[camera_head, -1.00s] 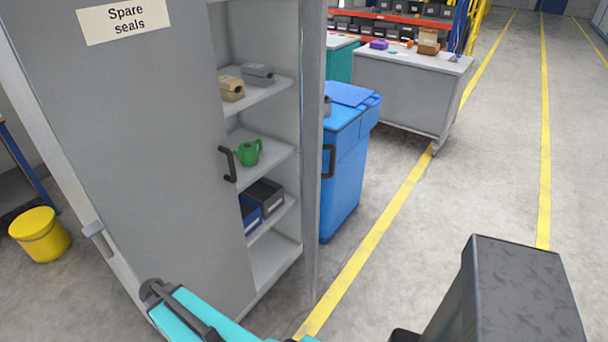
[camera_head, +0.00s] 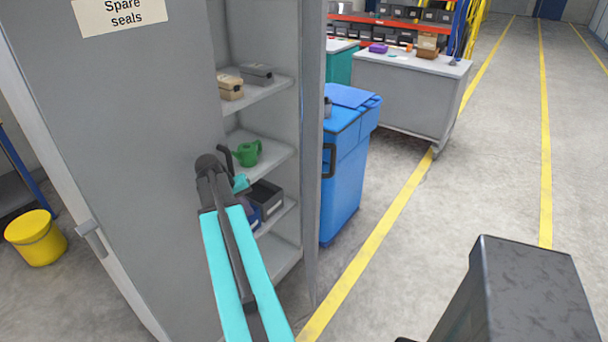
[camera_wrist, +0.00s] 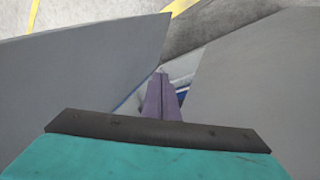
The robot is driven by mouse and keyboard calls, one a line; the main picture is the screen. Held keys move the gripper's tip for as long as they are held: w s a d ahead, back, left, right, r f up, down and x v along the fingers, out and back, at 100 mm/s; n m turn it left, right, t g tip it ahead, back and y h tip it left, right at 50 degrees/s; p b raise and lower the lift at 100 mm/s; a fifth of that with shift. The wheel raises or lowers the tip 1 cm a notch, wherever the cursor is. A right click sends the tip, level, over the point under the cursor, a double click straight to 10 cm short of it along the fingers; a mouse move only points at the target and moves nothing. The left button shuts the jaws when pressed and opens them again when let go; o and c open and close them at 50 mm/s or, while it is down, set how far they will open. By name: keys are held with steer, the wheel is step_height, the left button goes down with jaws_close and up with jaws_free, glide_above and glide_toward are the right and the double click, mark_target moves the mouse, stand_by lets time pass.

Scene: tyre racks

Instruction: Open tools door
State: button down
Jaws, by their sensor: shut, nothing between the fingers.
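I see no label reading tools. The right door (camera_head: 312,130) stands open, edge-on, with its own dark handle (camera_head: 328,160). My teal arm reaches up in front of the left door, its end near that door's handle and free edge. In the wrist view my gripper (camera_wrist: 161,76) has its purple fingers together and empty, pointing into a gap between two grey panels. Whether it touches either panel is unclear.
Open shelves hold a beige box (camera_head: 230,88), a grey box (camera_head: 257,74), a green watering can (camera_head: 248,153) and a dark bin (camera_head: 266,196). A blue wheeled bin (camera_head: 343,185) stands close beside the right door. A yellow bucket (camera_head: 36,238) is at left. The right floor is clear.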

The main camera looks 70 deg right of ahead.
steer(key=s+d+r+m+h, duration=0.1)
steer(key=s+d+r, duration=0.3)
steer(key=r, duration=0.3)
steer(key=s+d+r+m+h, duration=0.1)
steer(key=s+d+r+m, duration=0.1)
steer(key=s+d+r, duration=0.2)
steer(key=d+r, duration=0.3)
steer(key=r, duration=0.1)
steer(key=shift+g+h+b, duration=0.3)
steer(key=shift+b, duration=0.05)
steer(key=shift+d, duration=0.2)
steer(key=s+d+f+p, duration=0.4)
steer(key=s+d+f, duration=0.2)
steer(key=d+f, duration=0.1)
steer(key=shift+f, duration=0.45)
steer(key=shift+d, duration=0.1)
